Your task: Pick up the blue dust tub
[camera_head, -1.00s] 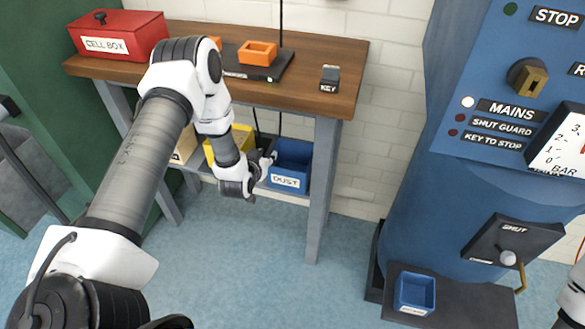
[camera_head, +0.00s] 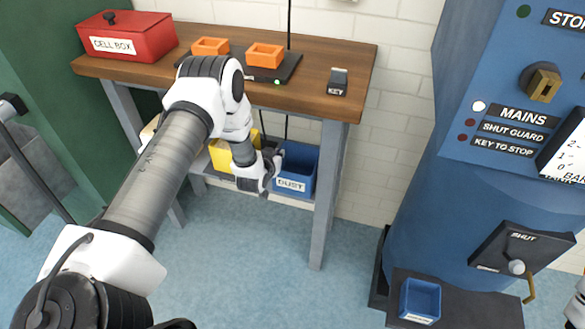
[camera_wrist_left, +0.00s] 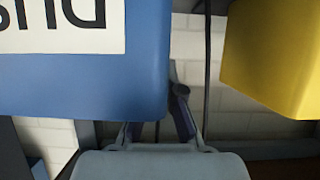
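The blue dust tub (camera_head: 308,174) stands on the lower shelf of the bench, its white DUST label facing the front. It fills the upper left of the left wrist view (camera_wrist_left: 148,70), its label upside down there. My left gripper (camera_head: 274,162) is at the tub's left side. In the wrist view its fingers (camera_wrist_left: 158,122) look spread. One finger shows beside the tub's corner; the other is partly hidden by the tub. I cannot tell whether they touch it. My right gripper is not clearly in view; only a bit of white shows at the right edge.
A yellow tub (camera_head: 222,154) stands left of the blue one. The bench top (camera_head: 310,92) holds a red cell box (camera_head: 128,38), two orange trays and a key block (camera_head: 338,82). A bench leg (camera_head: 325,205) is close right. Another blue tub (camera_head: 420,299) sits at the blue machine.

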